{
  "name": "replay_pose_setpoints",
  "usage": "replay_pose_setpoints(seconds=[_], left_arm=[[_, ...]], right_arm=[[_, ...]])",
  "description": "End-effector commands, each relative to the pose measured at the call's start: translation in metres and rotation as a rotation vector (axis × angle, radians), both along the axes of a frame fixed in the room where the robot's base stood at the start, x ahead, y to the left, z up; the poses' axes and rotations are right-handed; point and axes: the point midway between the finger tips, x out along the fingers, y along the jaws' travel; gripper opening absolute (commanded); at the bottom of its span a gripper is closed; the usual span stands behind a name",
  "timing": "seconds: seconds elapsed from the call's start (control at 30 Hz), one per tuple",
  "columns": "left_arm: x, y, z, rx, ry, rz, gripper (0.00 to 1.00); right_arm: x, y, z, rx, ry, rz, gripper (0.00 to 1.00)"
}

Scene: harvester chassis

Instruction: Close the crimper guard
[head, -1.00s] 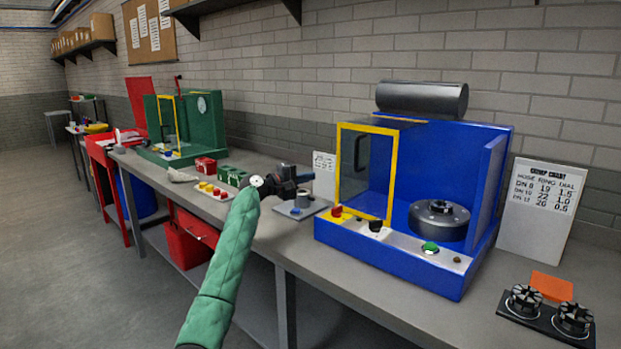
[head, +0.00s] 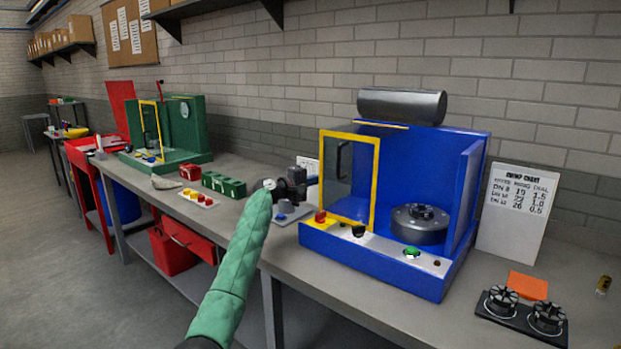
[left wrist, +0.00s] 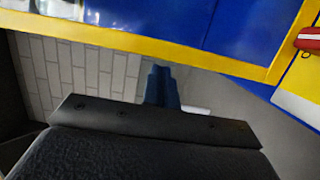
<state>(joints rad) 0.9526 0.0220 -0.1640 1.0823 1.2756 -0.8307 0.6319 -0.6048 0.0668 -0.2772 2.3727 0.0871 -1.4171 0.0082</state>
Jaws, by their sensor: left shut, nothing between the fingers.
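The blue crimper (head: 385,262) stands on the bench in the head view. Its guard (head: 376,185), a clear panel in a yellow frame with a dark handle, stands open at the left side, and the round die head (head: 420,222) is exposed. My left gripper (head: 313,181) is shut and empty, just left of the guard's left edge; I cannot tell whether it touches. In the left wrist view the blue fingertips (left wrist: 160,82) lie together, close to the guard's yellow frame (left wrist: 190,56). My right gripper is not in view.
A green machine (head: 185,130) with its own yellow-framed guard stands farther left. A chart board (head: 518,212) leans on the wall right of the crimper. Two die sets (head: 522,312) lie at the front right. A green block (head: 223,184) and a small tray (head: 197,199) lie left of my arm.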

Motion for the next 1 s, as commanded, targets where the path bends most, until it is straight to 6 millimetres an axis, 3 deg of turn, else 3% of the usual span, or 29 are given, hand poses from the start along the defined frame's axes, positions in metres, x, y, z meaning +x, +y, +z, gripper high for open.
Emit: replay_pose_setpoints(seconds=[0.13, 0.67, 0.87, 1.0], left_arm=[[-0.005, -0.006, 0.0, 0.001, 0.0, -0.001, 0.0], [-0.01, -0.013, 0.0, 0.001, 0.0, -0.001, 0.0], [-0.029, -0.04, 0.003, -0.001, -0.001, -0.002, 0.0], [-0.053, -0.073, 0.004, -0.001, 0.001, -0.004, 0.0]], right_arm=[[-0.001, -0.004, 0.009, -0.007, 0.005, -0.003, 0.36], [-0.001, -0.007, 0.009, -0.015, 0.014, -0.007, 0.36], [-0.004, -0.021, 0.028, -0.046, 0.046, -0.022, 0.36], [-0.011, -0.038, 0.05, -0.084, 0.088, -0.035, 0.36]])
